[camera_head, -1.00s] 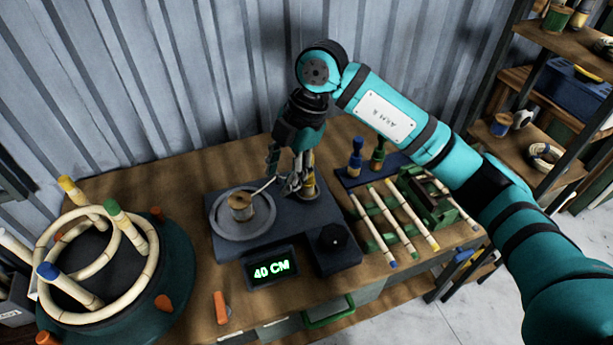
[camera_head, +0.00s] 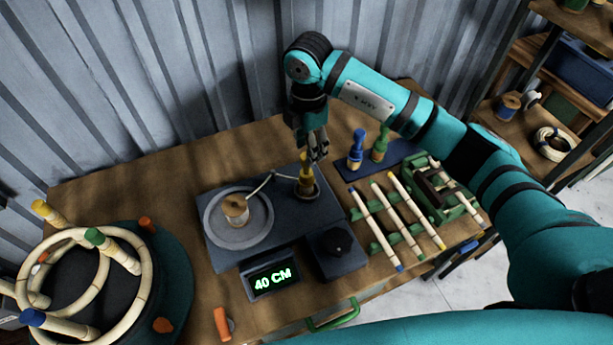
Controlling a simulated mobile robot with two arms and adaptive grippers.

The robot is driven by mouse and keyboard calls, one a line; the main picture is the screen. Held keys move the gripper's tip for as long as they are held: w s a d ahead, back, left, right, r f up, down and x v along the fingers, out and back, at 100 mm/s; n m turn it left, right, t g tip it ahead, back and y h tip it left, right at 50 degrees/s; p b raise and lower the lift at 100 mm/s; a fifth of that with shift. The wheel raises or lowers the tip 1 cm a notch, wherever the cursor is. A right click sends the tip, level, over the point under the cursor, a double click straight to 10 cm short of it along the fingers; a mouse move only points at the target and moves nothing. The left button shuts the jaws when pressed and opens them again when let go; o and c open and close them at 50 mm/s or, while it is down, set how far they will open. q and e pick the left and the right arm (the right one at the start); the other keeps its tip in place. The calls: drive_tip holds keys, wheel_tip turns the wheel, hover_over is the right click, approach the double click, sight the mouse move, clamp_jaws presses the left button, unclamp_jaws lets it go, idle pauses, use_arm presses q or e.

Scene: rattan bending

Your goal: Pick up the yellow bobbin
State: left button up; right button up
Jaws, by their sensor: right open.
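The yellow bobbin (camera_head: 306,174) stands upright in a round holder at the back right of the dark machine (camera_head: 278,235). A pale strand runs from it toward a spool (camera_head: 235,210) on the machine's round plate. My right gripper (camera_head: 318,152) points down just above and slightly behind the bobbin's top, to its right. It is open and holds nothing. I cannot tell whether a finger touches the bobbin. My left gripper is not in view.
A blue bobbin (camera_head: 356,150) and a green bobbin (camera_head: 380,143) stand on a dark mat to the right. A green rack (camera_head: 410,233) holds several rattan sticks. A round bending jig (camera_head: 150,290) with rattan hoops stands at left. The display reads 40 CM.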

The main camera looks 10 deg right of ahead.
sight(306, 179)
wheel_tip(306, 179, down, 3)
drive_tip(key=shift+w+r+p, duration=0.1)
drive_tip(key=shift+w+p, duration=0.05)
drive_tip(key=shift+p, duration=0.15)
drive_tip(key=shift+f, duration=0.55)
drive_tip(key=shift+f+p, duration=0.3)
drive_tip(key=shift+p, duration=0.1)
wheel_tip(306, 179, down, 4)
drive_tip(key=shift+a+r+p, duration=0.15)
drive_tip(key=shift+p, duration=0.7)
drive_tip(key=shift+f, duration=0.45)
drive_tip(key=c, duration=0.7)
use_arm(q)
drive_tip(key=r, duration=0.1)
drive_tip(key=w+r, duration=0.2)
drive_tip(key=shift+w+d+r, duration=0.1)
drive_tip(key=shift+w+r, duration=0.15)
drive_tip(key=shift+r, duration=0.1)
use_arm(e)
clamp_jaws()
